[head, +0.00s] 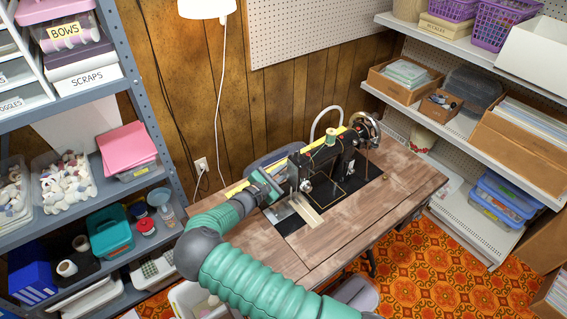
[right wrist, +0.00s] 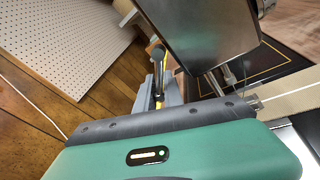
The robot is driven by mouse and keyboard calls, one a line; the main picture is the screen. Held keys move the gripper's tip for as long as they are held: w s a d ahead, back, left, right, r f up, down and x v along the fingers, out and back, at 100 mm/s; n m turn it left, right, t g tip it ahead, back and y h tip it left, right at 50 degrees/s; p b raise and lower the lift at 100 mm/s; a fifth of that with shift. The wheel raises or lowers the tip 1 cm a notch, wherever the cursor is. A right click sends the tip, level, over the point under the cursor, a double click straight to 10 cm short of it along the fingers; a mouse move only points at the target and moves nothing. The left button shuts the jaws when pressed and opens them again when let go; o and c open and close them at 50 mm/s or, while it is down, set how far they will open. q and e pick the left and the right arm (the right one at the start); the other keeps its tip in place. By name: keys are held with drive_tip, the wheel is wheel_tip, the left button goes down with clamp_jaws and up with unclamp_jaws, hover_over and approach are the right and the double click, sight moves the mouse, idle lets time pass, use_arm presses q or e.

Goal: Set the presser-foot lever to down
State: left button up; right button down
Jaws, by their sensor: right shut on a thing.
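The black sewing machine (head: 343,158) stands on the wooden table, with its needle end to the left. My right arm comes in from below, and my right gripper (head: 277,184) is at that needle end. In the right wrist view the machine's head (right wrist: 195,30) is close beyond the green gripper body. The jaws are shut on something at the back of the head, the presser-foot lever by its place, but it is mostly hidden. A dark round-tipped post (right wrist: 159,58) rises beside the jaws; I cannot tell what it is. My left gripper is not in view.
A pale cloth strip (head: 308,212) lies at the needle plate. A grey shelf rack (head: 165,125) stands at left, and wall shelves (head: 430,115) with boxes hang at right.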

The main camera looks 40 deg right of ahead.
drive_tip(key=shift+s+f+n+g+p, duration=0.15)
drive_tip(key=shift+s+f+n+p, duration=0.1)
drive_tip(key=shift+s+n+p, duration=0.3)
drive_tip(key=shift+s+f+n+g+p, duration=0.2)
drive_tip(key=shift+n+p, duration=0.15)
drive_tip(key=shift+n, duration=0.4)
drive_tip(key=c, duration=1.5)
unclamp_jaws()
drive_tip(key=shift+f, duration=0.1)
drive_tip(key=shift+o, duration=0.2)
